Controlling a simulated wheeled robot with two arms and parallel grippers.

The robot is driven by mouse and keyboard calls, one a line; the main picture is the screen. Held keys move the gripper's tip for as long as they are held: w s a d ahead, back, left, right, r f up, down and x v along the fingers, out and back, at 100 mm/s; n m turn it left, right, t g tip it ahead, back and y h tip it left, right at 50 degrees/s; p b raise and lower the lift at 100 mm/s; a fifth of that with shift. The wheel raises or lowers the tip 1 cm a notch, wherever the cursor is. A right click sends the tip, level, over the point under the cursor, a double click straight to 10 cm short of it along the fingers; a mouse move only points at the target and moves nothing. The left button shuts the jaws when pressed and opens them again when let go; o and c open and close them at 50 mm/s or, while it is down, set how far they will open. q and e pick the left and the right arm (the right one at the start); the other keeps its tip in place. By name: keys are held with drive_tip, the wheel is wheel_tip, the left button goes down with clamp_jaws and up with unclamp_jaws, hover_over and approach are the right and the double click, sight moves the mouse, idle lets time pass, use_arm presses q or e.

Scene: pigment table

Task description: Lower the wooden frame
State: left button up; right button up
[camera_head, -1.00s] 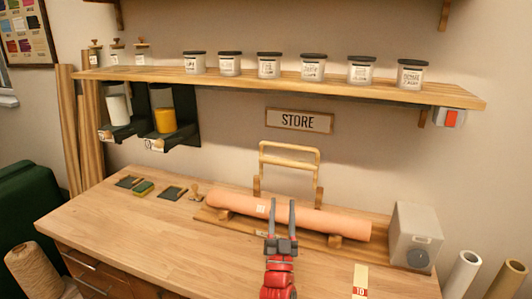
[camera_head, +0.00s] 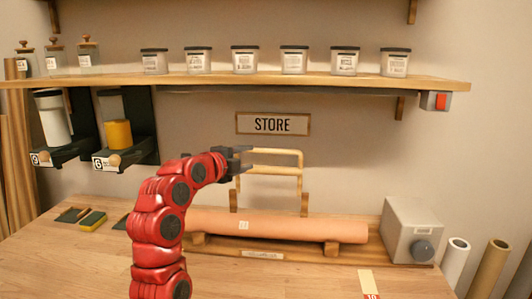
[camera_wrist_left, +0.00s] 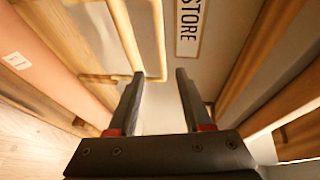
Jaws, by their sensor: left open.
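The wooden frame (camera_head: 275,152) stands raised behind the pink roll (camera_head: 285,227), with its two crossbars up against the wall side. My left gripper (camera_head: 246,160) is open at the frame's upper left end in the head view. In the left wrist view the open gripper (camera_wrist_left: 159,73) points toward the wall, and the frame (camera_wrist_left: 157,35) shows just beyond and left of the fingertips, with its rounded corner close to the left fingertip. I cannot tell if they touch. Nothing is clearly held. My right gripper is not in view.
A shelf (camera_head: 300,86) with several jars runs above the gripper. A STORE sign (camera_head: 273,124) hangs on the wall above the frame. A grey box with a knob (camera_head: 409,230) stands to the right. Two dispensers (camera_head: 116,133) hang at the left.

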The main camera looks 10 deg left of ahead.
sight(270, 151)
use_arm(q)
drive_tip(key=p+x, duration=0.5)
drive_tip(key=x, duration=0.9)
drive_tip(key=shift+r, duration=0.2)
drive_tip(key=shift+w+d+f+p, duration=0.1)
drive_tip(key=shift+w+d+p, duration=0.25)
drive_tip(key=shift+w+p, duration=0.15)
drive_tip(key=shift+w+d+f+p, duration=0.1)
drive_tip(key=shift+w+f+p, duration=0.05)
drive_tip(key=shift+w+p, duration=0.5)
drive_tip(key=shift+f, duration=0.1)
drive_tip(key=shift+c, duration=0.3)
clamp_jaws()
